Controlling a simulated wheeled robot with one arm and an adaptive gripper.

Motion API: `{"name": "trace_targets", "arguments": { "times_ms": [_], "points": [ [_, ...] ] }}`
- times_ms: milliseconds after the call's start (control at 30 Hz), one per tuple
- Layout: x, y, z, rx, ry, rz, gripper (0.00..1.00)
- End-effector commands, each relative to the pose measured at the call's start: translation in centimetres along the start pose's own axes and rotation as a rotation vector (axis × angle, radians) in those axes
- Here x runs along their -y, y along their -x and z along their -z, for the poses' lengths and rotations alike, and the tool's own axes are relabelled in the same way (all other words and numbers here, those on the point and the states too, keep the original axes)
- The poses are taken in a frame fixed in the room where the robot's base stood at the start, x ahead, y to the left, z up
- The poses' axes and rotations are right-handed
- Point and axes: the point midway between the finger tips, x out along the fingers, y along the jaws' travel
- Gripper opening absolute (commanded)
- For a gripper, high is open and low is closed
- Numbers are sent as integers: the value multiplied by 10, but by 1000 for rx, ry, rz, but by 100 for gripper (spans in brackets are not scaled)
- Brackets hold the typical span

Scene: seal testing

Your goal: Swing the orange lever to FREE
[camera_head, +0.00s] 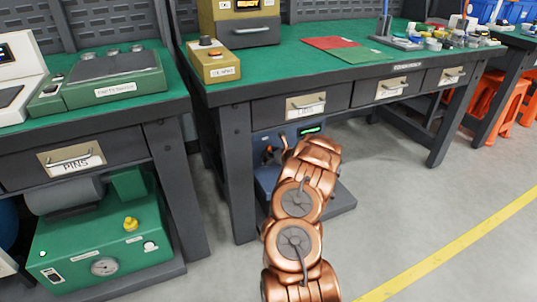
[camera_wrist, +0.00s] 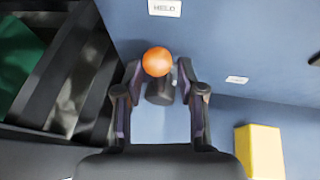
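The orange lever's round knob (camera_wrist: 157,61) is near the top centre of the wrist view, with a dark hub or stem (camera_wrist: 160,92) below it. It is on a blue panel (camera_wrist: 225,35), just below a white label reading HELD (camera_wrist: 165,8). A second, smaller label (camera_wrist: 237,79) to the right is too small to read. My gripper (camera_wrist: 158,76) is open, one finger on each side of the lever, with gaps visible beside the knob. In the head view, the blue machine (camera_head: 309,131) is under the middle bench, and my copper arm hides much of it.
A yellow block (camera_wrist: 260,150) is right of my gripper. Dark slanted bars (camera_wrist: 75,70) stand close on the left. Above the blue machine is the bench (camera_head: 270,65) with drawers, and its dark leg (camera_head: 232,170) is just left. Grey floor (camera_head: 400,210) is clear to the right.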

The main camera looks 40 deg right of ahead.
Motion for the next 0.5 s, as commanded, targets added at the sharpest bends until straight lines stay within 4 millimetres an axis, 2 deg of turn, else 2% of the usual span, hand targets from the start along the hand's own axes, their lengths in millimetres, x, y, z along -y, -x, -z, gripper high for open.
{"name": "trace_targets", "arguments": {
  "times_ms": [200, 500],
  "points": [
    [-2, -15, 1, -1, 0, -2, 39],
    [-3, -17, 0, 0, 0, -3, 39]
  ]
}}
